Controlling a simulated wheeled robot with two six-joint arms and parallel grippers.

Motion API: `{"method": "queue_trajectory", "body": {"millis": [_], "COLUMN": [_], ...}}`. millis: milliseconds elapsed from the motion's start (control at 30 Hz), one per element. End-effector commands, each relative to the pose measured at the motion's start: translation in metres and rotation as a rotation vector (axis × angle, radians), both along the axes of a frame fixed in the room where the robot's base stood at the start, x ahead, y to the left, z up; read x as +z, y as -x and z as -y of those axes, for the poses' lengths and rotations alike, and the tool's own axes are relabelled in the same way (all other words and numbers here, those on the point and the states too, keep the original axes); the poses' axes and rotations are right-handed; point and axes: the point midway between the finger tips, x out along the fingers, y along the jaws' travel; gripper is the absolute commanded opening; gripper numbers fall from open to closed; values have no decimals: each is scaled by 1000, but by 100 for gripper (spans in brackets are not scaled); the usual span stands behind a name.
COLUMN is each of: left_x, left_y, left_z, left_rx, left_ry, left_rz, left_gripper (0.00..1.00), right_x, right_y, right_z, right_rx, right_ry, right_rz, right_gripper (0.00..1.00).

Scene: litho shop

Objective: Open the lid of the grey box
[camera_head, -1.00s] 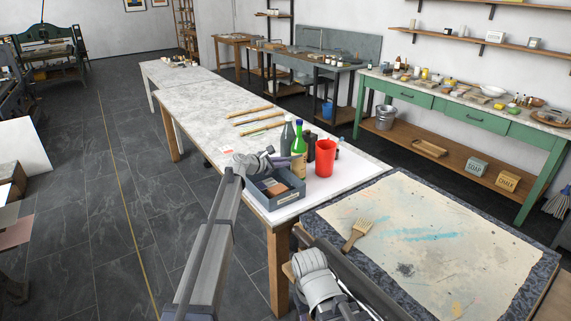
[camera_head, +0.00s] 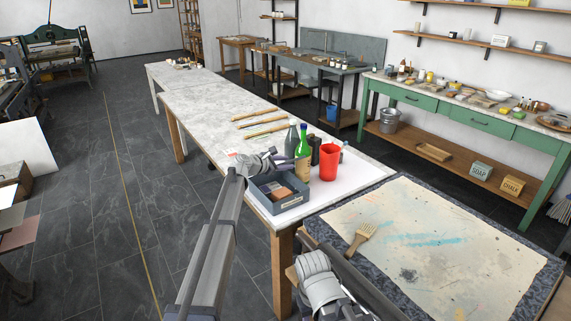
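The grey box (camera_head: 280,208) stands on the near end of the long pale-topped table. Its top is at least partly uncovered, and brown and dark pieces show inside. My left gripper (camera_head: 277,160) is above the box's back-left edge and hides part of it. I cannot make out the lid clearly behind the gripper, nor whether the fingers touch it or how far apart they are. My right arm's wrist shows low in the middle, beside the paper-covered table; its fingers are not clear.
A green bottle (camera_head: 302,158), a grey bottle (camera_head: 291,140) and a red cup (camera_head: 329,162) stand close behind and right of the box. Wooden sticks (camera_head: 262,129) lie farther back.

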Motion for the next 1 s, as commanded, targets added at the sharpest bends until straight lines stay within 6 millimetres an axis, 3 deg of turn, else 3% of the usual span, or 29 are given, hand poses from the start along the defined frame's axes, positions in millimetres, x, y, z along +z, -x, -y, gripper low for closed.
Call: {"method": "queue_trajectory", "body": {"millis": [333, 800, 1000], "left_x": [4, 27, 27], "left_y": [6, 52, 55], "left_z": [-4, -46, -49], "left_rx": [-1, 0, -1], "left_ry": [1, 0, -1], "left_rz": [0, 0, 0], "left_gripper": [40, 40, 40], "right_x": [4, 28, 27], "right_y": [0, 0, 0], "right_z": [0, 0, 0], "right_rx": [0, 0, 0], "right_ry": [0, 0, 0], "right_rz": [0, 0, 0], "right_gripper": [50, 50, 50]}}
